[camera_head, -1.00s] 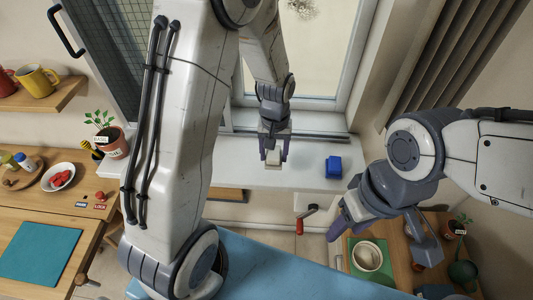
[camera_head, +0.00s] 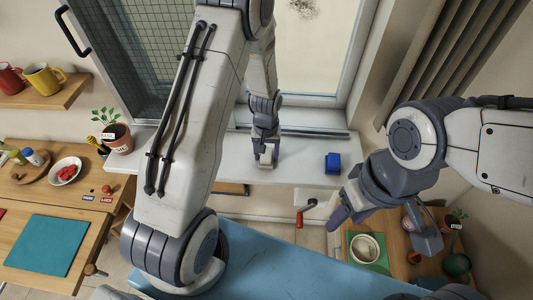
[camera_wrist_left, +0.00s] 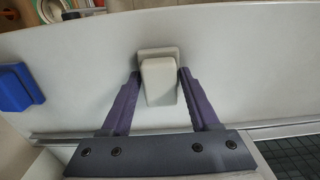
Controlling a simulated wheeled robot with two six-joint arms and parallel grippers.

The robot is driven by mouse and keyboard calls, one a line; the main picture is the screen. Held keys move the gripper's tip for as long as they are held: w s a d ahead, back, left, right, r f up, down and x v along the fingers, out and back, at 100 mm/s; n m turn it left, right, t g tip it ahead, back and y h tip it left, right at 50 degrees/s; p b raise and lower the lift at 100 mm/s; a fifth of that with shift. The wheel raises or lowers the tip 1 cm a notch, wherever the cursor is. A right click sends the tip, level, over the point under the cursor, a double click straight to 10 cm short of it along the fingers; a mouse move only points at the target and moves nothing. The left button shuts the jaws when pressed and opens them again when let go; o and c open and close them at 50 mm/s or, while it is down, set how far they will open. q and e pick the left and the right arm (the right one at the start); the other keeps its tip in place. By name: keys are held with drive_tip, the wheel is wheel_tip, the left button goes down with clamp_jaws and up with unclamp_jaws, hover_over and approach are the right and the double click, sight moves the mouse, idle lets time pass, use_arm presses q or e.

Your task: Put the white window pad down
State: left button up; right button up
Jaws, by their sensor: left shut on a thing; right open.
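The white window pad (camera_wrist_left: 157,80) is a pale block with a wider base, held between the purple fingers of my left gripper (camera_wrist_left: 157,82) in the left wrist view. In the head view the left gripper (camera_head: 265,163) is at the white window sill (camera_head: 300,173), and the pad (camera_head: 266,156) shows small between its fingers. I cannot tell whether the pad touches the sill. My right gripper (camera_head: 383,228) is open and empty, to the right and nearer, above the floor and side table.
A blue block (camera_head: 332,163) stands on the sill to the right of the left gripper; it also shows in the left wrist view (camera_wrist_left: 17,88). A potted plant (camera_head: 117,138) stands at the sill's left end. A red-handled crank (camera_head: 301,214) sticks out below the sill.

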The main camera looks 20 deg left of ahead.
use_arm(q)
drive_tip(key=shift+f, duration=0.2)
drive_tip(key=o, duration=1.2)
drive_tip(key=shift+r, duration=0.1)
drive_tip(key=shift+r, duration=0.1)
